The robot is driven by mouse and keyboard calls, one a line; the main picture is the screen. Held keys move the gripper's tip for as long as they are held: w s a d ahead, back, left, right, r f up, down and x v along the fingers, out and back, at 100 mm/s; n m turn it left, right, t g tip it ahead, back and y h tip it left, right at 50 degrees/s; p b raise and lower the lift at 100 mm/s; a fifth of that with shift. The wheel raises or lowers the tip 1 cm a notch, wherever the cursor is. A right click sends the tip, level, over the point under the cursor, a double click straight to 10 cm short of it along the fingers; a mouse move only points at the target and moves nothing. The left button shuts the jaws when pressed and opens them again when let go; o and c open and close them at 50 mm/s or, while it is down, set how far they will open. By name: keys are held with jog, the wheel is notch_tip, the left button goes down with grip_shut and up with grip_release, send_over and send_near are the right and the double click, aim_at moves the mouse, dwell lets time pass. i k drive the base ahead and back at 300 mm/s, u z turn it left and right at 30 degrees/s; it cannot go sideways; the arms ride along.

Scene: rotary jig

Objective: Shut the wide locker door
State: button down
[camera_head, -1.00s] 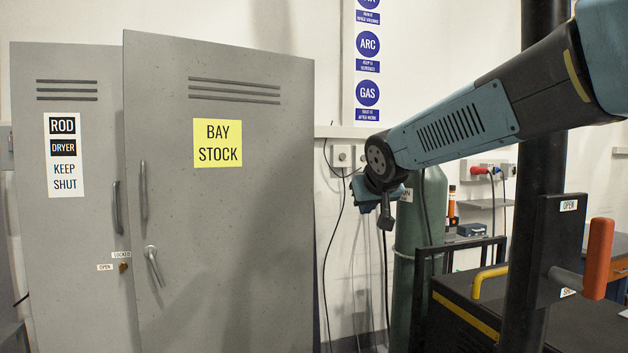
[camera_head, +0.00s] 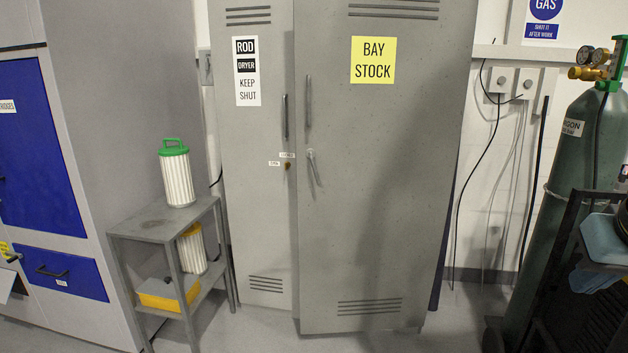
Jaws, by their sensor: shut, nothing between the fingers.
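The wide locker door (camera_head: 385,200) is grey, with a yellow BAY STOCK label (camera_head: 373,60), and stands in the middle of the view. Its bar handle (camera_head: 308,101) and small lever (camera_head: 314,167) are near its left edge. That edge seems to stand forward of the narrow locker, so the door looks ajar; the gap itself is hidden.
The narrow ROD DRYER locker (camera_head: 262,205) is left of the wide door. A grey shelf stand (camera_head: 160,228) with filter cartridges is further left. A green gas cylinder (camera_head: 585,135) and dark cart (camera_head: 555,270) stand right. Floor before the door is clear.

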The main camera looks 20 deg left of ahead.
aim_at(381, 86)
jog(key=u, duration=0.45)
jog(key=k, duration=1)
jog(key=u, duration=0.65)
jog(key=i, duration=1.75)
jog(key=z, duration=0.7)
jog(key=i, duration=0.45)
jog(key=z, duration=0.55)
jog(key=k, duration=0.8)
jog(key=z, duration=0.2)
jog(key=i, duration=0.55)
jog(key=u, duration=0.05)
